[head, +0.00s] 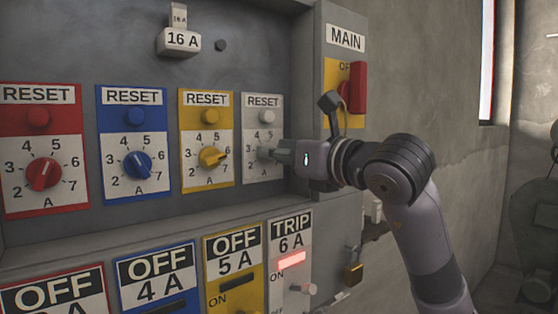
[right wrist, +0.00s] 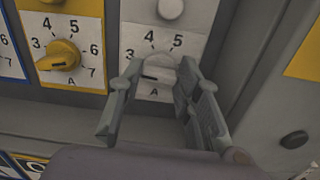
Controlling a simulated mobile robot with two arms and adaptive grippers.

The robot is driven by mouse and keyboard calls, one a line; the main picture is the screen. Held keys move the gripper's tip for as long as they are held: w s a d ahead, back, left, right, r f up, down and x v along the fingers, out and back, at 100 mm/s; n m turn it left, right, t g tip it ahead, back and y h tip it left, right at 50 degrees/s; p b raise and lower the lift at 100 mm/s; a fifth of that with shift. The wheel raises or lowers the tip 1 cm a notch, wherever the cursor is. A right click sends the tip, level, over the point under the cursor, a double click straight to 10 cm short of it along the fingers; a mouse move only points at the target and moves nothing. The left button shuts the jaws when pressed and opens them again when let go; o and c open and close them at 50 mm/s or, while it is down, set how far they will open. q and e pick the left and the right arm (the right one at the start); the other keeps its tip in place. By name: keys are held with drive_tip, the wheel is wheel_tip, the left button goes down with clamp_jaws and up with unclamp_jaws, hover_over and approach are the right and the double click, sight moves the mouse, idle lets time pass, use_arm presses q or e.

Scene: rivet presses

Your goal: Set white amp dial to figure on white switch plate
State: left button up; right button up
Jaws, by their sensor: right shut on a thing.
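The white amp dial (right wrist: 158,62) is on the white panel plate (head: 262,110), at the right end of the dial row. My right gripper (head: 268,154) reaches it from the right and is shut on the dial, with one finger on each side in the right wrist view (right wrist: 154,78). The white switch plate (head: 292,240) below reads TRIP 6 A, with a lit red lamp (head: 291,261). My left gripper is not in view.
Yellow (head: 212,157), blue (head: 138,165) and red (head: 43,174) dials stand in a row to the left. Other switch plates reading OFF lie below.

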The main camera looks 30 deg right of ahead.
drive_tip(key=shift+m+b, duration=0.3)
drive_tip(key=shift+m, duration=0.6)
drive_tip(key=o, duration=1.1)
drive_tip(key=shift+o, duration=0.2)
drive_tip(key=shift+s, duration=0.2)
drive_tip(key=s+d, duration=0.1)
drive_tip(key=s, duration=1)
drive_tip(key=shift+s, duration=0.35)
